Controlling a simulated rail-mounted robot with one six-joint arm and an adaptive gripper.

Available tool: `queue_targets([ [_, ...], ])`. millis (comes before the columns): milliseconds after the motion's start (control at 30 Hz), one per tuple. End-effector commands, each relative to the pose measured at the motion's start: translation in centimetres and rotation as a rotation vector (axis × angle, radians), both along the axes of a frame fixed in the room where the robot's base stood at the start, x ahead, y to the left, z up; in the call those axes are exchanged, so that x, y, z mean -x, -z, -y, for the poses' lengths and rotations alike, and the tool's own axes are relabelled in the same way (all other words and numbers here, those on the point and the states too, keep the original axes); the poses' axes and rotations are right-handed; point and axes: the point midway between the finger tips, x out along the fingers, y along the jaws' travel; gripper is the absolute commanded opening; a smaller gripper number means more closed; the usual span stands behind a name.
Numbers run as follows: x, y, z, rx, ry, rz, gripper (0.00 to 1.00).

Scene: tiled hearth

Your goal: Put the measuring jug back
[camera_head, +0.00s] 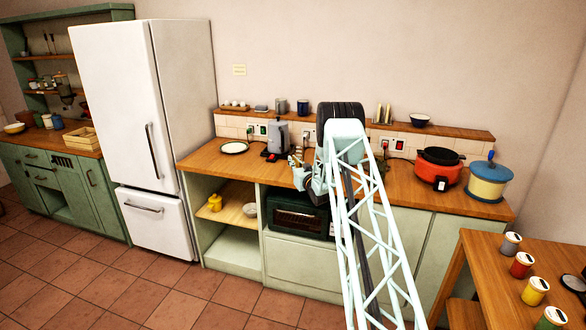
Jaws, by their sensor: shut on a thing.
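My gripper (296,157) is low over the wooden counter (216,157), just right of a grey jug-shaped vessel (279,136). The vessel stands upright by a dark base with a red spot. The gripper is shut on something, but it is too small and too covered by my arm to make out. I cannot tell whether it touches the grey vessel. I cannot pick out the measuring jug for sure. A small yellow pot or jug (215,203) stands on the open shelf below the counter.
A white plate (234,147) lies left on the counter. A red cooker (440,170) and a blue-lidded yellow pot (488,182) stand right. A narrow ledge (455,131) behind holds mugs, a toast rack and a bowl. A fridge (125,100) borders the left; a table with tins (521,265) is front right.

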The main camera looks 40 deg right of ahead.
Motion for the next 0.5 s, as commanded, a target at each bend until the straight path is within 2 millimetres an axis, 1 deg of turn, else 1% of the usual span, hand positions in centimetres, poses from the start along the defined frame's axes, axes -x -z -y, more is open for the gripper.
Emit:
queue_targets([
  [100,0.0,1.2,0.0,0.000,0.000,0.000,0.00],
  [300,0.0,3.0,0.0,0.002,0.000,0.002,0.00],
  [500,0.0,3.4,0.0,0.002,0.000,0.003,0.00],
])
